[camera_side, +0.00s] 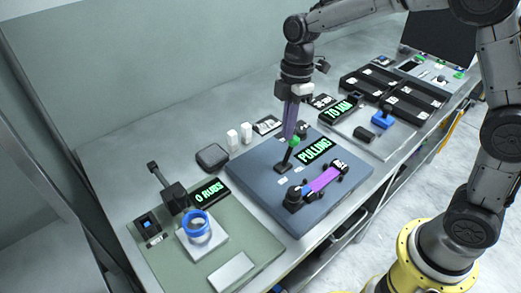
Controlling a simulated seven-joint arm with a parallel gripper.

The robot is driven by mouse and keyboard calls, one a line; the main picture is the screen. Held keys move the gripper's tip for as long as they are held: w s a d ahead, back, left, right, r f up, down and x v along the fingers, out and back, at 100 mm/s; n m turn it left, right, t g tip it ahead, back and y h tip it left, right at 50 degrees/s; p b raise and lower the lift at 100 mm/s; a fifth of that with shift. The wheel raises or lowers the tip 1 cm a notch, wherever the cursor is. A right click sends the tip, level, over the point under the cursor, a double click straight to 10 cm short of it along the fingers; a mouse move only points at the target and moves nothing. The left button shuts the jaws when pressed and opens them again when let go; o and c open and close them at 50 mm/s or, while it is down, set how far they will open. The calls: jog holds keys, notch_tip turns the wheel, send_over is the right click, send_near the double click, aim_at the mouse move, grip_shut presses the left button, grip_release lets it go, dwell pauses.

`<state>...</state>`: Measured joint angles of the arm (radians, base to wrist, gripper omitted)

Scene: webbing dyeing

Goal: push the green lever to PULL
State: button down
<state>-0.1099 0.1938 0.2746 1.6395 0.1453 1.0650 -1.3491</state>
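The green lever (294,141) has a green ball knob on a black shaft that leans up and to the right from the blue-grey board (262,178). My gripper (290,136) points down, with its fingertips right at the knob. Its long fingers look together as one narrow shape, with no gap showing. Whether they touch the knob is hard to tell. A black display with green letters reading PULLING (314,150) stands just right of the lever. A purple webbing strip (324,179) lies between black clamps at the board's front.
A green board (235,252) at the left holds a blue ring (197,227) and a display reading 0 RUBS (208,194). Another display reads TO JAM (339,111). Black trays (405,103) lie farther right. White blocks (232,137) stand behind the board.

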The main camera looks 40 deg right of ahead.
jog(key=shift+s+d+f, duration=0.15)
jog(key=shift+d+f, duration=0.05)
jog(key=shift+f, duration=0.05)
notch_tip(320, 180, up, 12)
jog(key=w, duration=0.1)
jog(key=shift+w, duration=0.3)
jog(key=shift+r, duration=0.15)
dwell(0.3)
jog(key=s+d+r+m+t, duration=0.1)
jog(key=s+d+r+t, duration=0.15)
jog(key=s, duration=0.45)
jog(key=s+d+r+m+t, duration=0.1)
jog(key=s+r+m, duration=0.1)
jog(key=s+r, duration=0.3)
jog(key=s+d+f+m+t+h, duration=0.1)
jog(key=s+d+f+m+t, duration=0.1)
jog(key=s+f+m, duration=0.9)
jog(key=shift+s+d+m, duration=0.65)
jog(key=shift+s+m, duration=0.15)
jog(key=shift+m, duration=0.1)
